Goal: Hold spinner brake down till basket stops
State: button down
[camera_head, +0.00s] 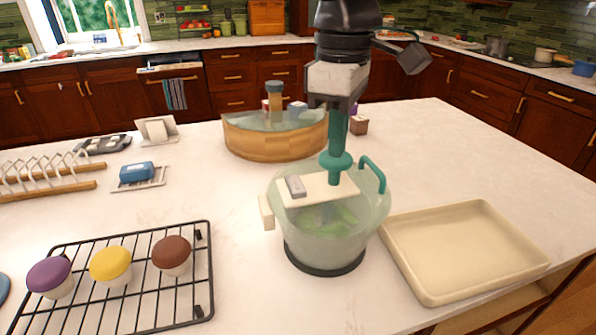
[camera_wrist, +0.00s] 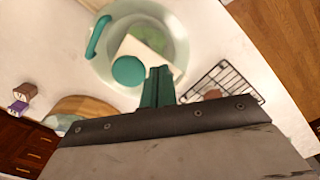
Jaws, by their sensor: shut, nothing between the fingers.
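The salad spinner (camera_head: 335,235) stands on the counter, a clear bowl with a dark base and blurred green leaves (camera_head: 326,216) inside. A white bar (camera_head: 318,190) crosses its top, carrying a grey block (camera_head: 296,186) at the left. A teal round knob (camera_head: 335,161) rises from the bar, and a teal handle (camera_head: 374,174) arches at the right. A cream tab (camera_head: 267,212) sticks out at the left side. My gripper (camera_head: 337,148) is shut and empty, pointing down at the knob. In the wrist view its teal fingers (camera_wrist: 160,72) overlap the knob's (camera_wrist: 128,71) right side; contact is unclear.
A cream tray (camera_head: 462,250) lies close right of the spinner. A black rack (camera_head: 135,285) with three capped cups is front left. A round wooden-sided tub (camera_head: 270,138) stands behind. A blue sponge (camera_head: 137,171) lies left; the counter between is clear.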

jog(key=w+a+r+n, duration=0.2)
jog(key=a+n, duration=0.1)
jog(key=a, duration=0.1)
notch_tip(320, 180, up, 4)
jog(key=n, duration=0.4)
send_over(299, 189)
jog(key=shift+w+a+r+n, duration=0.1)
jog(key=shift+w+a+n, duration=0.1)
jog(key=shift+n, duration=0.3)
notch_tip(299, 189, down, 14)
jog(key=shift+f, duration=0.1)
jog(key=shift+s+d+f, duration=0.1)
jog(key=shift+d+f, duration=0.05)
jog(key=shift+f, duration=0.9)
dwell(0.4)
